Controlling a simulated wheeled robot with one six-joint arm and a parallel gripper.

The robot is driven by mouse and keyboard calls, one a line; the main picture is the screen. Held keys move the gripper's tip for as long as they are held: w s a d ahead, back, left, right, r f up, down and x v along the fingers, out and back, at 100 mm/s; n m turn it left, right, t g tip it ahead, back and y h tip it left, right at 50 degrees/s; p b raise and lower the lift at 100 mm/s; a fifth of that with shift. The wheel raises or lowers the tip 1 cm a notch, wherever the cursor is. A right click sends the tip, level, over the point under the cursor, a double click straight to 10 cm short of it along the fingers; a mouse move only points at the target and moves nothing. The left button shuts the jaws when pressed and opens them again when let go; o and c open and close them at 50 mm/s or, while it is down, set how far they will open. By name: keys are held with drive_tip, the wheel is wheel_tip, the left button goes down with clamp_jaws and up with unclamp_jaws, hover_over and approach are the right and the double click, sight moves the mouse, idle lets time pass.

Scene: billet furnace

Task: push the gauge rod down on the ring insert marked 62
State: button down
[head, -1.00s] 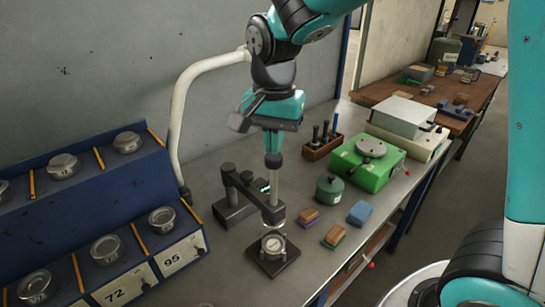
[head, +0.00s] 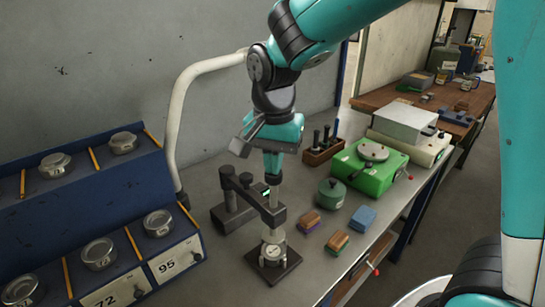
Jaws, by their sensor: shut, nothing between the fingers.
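My gripper (head: 272,176) is shut and points straight down, its fingertips at the top of the upright gauge rod (head: 273,196). The pale rod passes through the end of the dark gauge stand's arm (head: 245,194), and its lower part (head: 272,236) shows below that arm. Its lower end reaches down to the round, metallic ring insert (head: 273,251) on a dark square base plate (head: 284,267). Whether it touches the insert is hard to tell. No number is readable on the insert. A small green light shows on the stand.
At left, a blue rack (head: 95,215) holds several round metal inserts, with labels 72 and 95. A green pot (head: 330,193), small blocks (head: 338,241) and a green device (head: 368,167) stand to the right. A pale curved tube (head: 178,120) rises behind the stand.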

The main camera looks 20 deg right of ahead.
sight(274, 181)
drive_tip(key=shift+f+b, duration=1.65)
drive_tip(key=shift+f, duration=0.95)
drive_tip(key=shift+r, duration=0.2)
wheel_tip(274, 181, up, 7)
drive_tip(key=p, duration=0.6)
drive_tip(key=shift+p, duration=0.4)
drive_tip(key=s+a+n+y+b, duration=0.2)
drive_tip(key=s+n, duration=0.5)
drive_tip(key=s, duration=0.2)
drive_tip(key=s+a+n+y+b, duration=0.2)
drive_tip(key=s+a+n, duration=0.1)
drive_tip(key=s+n, duration=0.5)
drive_tip(key=shift+s+r+n, duration=0.3)
drive_tip(key=shift+s+r, duration=0.1)
drive_tip(key=shift+s, duration=0.4)
